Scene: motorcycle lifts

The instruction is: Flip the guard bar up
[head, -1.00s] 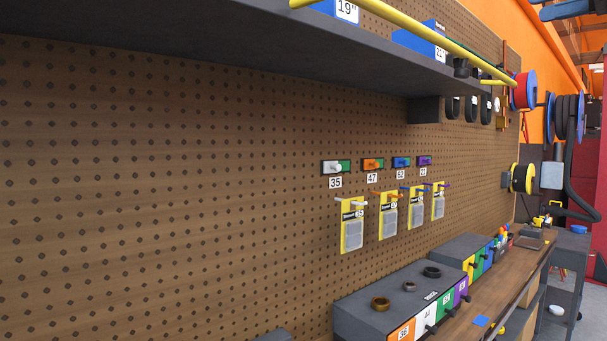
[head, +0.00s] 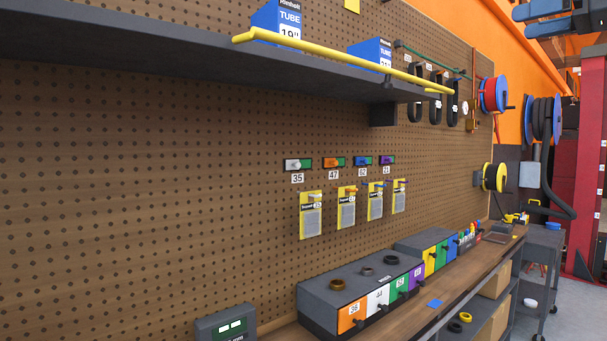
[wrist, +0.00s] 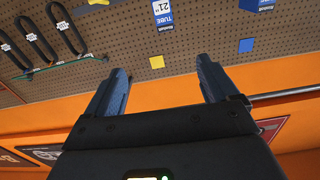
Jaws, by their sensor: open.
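The yellow guard bar (head: 335,64) runs along the front edge of the dark shelf (head: 150,48) in the head view. It slopes from upper left to lower right, with a bent end at each side. It lies in front of the blue tube boxes on the shelf. My gripper (wrist: 160,82) shows only in the wrist view, open and empty, its two dark blue fingers apart. It points toward the pegboard and is clear of everything. A small piece of yellow bar (wrist: 98,2) shows at the top edge of the wrist view.
Two blue tube boxes (head: 278,22) (head: 371,54) stand on the shelf. Black belts (head: 415,104) hang to the right of it. Below, tags and colored switches hang on the pegboard (head: 130,160). A workbench (head: 455,290) holds colored drawer boxes (head: 350,320). Open floor lies at the right.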

